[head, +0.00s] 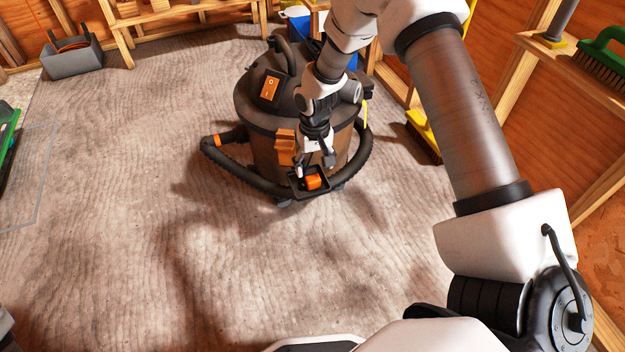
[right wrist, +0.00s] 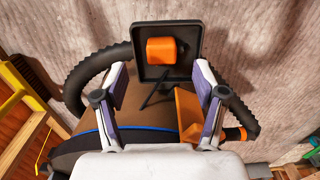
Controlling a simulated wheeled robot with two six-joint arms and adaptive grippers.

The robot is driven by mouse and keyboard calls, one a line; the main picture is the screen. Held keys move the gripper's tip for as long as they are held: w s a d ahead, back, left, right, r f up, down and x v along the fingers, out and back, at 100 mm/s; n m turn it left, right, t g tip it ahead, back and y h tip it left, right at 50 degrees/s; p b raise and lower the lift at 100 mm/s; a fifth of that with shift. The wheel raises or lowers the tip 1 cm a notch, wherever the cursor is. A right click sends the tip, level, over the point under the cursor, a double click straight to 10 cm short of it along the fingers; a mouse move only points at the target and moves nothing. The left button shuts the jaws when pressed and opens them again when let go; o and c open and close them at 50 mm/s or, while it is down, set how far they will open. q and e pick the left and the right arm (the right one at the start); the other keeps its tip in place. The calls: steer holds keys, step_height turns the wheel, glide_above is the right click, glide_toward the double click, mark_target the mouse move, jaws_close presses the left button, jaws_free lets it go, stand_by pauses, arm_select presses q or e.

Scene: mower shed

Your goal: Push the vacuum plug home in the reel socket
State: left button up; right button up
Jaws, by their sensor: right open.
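The shop vacuum (head: 262,148) stands on the floor, with a dark top, brown drum and orange switch. A small black open tray (head: 297,187) sticks out low on its front and holds an orange block (head: 313,182), which may be the plug. The right wrist view shows the tray (right wrist: 192,30) and orange block (right wrist: 162,50) just beyond my fingertips. My right gripper (head: 316,161) points down at the tray; in the right wrist view (right wrist: 160,72) its fingers are apart and empty. I cannot make out a reel socket. My left gripper is out of view.
The black hose (head: 233,172) curls around the vacuum's base. A yellow brush (head: 423,130) leans by the right wall, below a shelf with a green brush (head: 601,58). A grey box (head: 72,62) sits far left. The floor in front is clear.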

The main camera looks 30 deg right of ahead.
mark_target(313, 179)
steer(key=shift+r, duration=0.1)
step_height(313, 179, down, 6)
steer(key=b, duration=0.4)
steer(key=shift+a+r, duration=0.1)
steer(key=shift+r, duration=0.3)
steer(key=c, duration=1.1)
